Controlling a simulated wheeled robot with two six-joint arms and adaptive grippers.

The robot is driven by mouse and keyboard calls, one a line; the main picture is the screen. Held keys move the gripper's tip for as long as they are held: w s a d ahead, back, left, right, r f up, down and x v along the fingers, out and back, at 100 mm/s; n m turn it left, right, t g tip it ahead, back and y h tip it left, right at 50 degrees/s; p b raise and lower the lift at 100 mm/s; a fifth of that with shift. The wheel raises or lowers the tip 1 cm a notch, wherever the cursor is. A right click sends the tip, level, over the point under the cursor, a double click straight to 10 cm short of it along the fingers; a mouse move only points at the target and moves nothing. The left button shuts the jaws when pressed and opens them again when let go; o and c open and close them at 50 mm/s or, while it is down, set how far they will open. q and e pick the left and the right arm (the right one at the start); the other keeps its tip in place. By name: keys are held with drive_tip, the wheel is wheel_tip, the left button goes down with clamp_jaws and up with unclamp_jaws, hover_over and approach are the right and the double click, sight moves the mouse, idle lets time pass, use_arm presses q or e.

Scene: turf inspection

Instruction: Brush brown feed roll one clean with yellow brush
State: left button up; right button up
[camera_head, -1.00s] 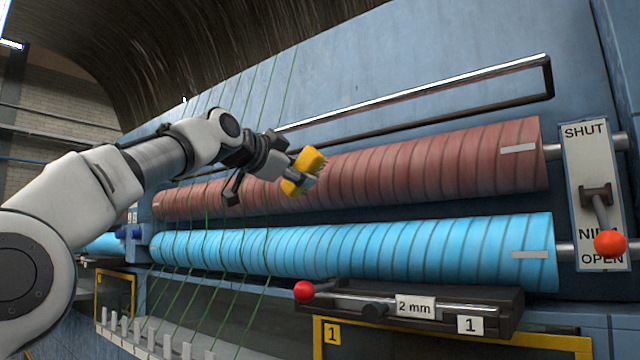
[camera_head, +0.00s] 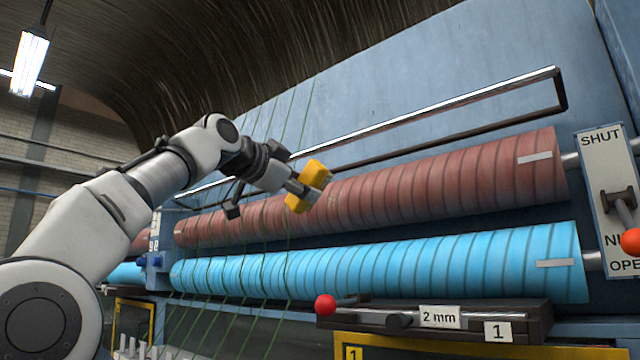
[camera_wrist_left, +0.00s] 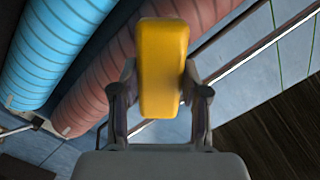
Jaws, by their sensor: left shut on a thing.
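The brown feed roll (camera_head: 430,190) runs across the machine above a blue roll (camera_head: 430,262); a pale label sits near its right end. My left gripper (camera_head: 298,188) is shut on the yellow brush (camera_head: 314,176) in front of the brown roll's left-middle part. The brush is tilted, and I cannot tell whether its bristles touch the roll. In the left wrist view the yellow brush (camera_wrist_left: 163,65) stands between my left fingers, with the brown roll (camera_wrist_left: 100,88) behind it to the left. My right gripper is not in view.
A metal bar (camera_head: 460,100) runs above the brown roll. Green strands (camera_head: 265,240) hang in front of the rolls at left. A SHUT/OPEN lever with a red knob (camera_head: 631,241) is at right. Another red knob (camera_head: 325,305) and a 2 mm plate (camera_head: 439,317) are below.

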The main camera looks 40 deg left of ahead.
sight(321, 189)
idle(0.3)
use_arm(q)
drive_tip(key=shift+w+r+p, duration=0.15)
drive_tip(key=shift+w+p, duration=0.35)
drive_tip(key=shift+w, duration=0.05)
drive_tip(key=w+p, duration=0.3)
drive_tip(key=w, duration=0.1)
drive_tip(key=shift+w+d, duration=0.2)
drive_tip(key=shift+w, duration=0.65)
drive_tip(key=shift+f, duration=0.2)
drive_tip(key=shift+w+d+p, duration=0.1)
drive_tip(key=shift+w+p, duration=0.85)
